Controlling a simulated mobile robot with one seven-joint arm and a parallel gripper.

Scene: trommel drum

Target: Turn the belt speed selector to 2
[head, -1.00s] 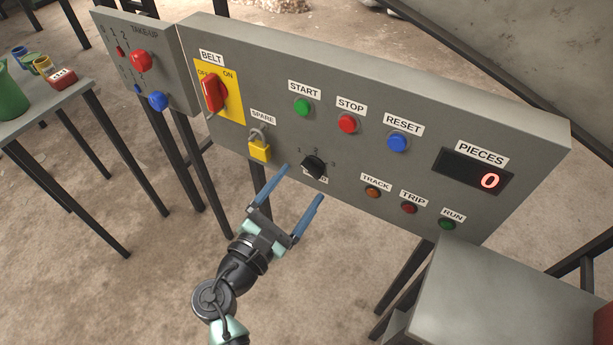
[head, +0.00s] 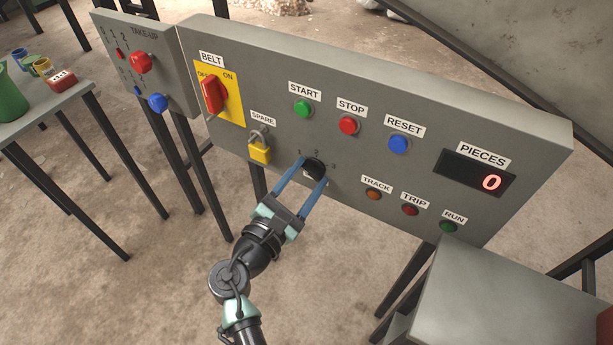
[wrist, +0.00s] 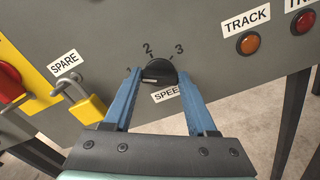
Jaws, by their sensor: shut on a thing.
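The belt speed selector (head: 315,166) is a round black knob low on the grey control panel, with the numbers 1, 2 and 3 around its upper side. In the wrist view the selector (wrist: 159,71) sits between my two blue fingers, above the partly hidden SPEED label (wrist: 167,96). My gripper (head: 314,172) is shut on the knob, one finger on its left and one on its right. It also shows in the wrist view (wrist: 160,74). The knob's ridge lies roughly sideways; which number it points to I cannot tell for sure.
A yellow padlock (head: 260,152) hangs left of the knob under the SPARE label. The red BELT switch (head: 212,94) is farther left. START, STOP and RESET buttons are above; the TRACK lamp (head: 374,194) and two other lamps are right. The PIECES display (head: 475,172) reads 0.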

